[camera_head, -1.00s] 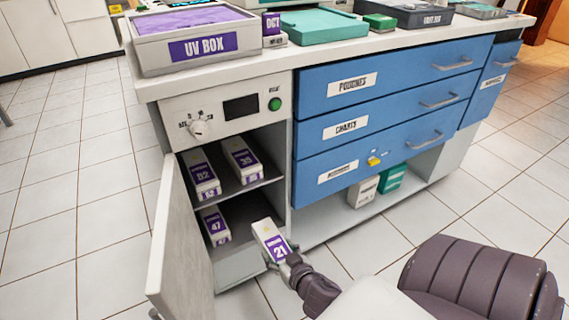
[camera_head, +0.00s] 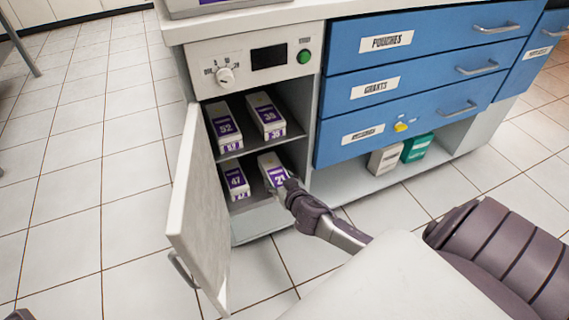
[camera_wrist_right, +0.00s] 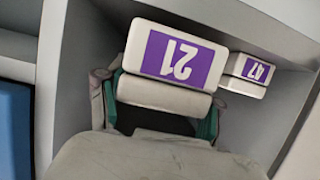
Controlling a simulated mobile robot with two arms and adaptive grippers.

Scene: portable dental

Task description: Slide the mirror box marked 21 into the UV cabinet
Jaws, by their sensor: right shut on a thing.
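The mirror box marked 21 (camera_head: 272,170) is white with a purple label. It is inside the UV cabinet (camera_head: 265,221) opening, on the right of the lower compartment. My right gripper (camera_head: 284,187) is shut on its near end. In the right wrist view the box's 21 label (camera_wrist_right: 180,59) shows beyond the fingers (camera_wrist_right: 160,105). Whether the box rests on the lower shelf I cannot tell. The box marked 47 (camera_head: 236,182) stands beside it to the left, with a gap between them.
Boxes marked 52 (camera_head: 223,127) and 35 (camera_head: 266,115) sit on the upper shelf (camera_head: 290,128). The cabinet door (camera_head: 200,210) stands open on the left. Blue drawers (camera_head: 400,85) are to the right. A white box (camera_head: 383,160) and a green box (camera_head: 416,148) stand below them.

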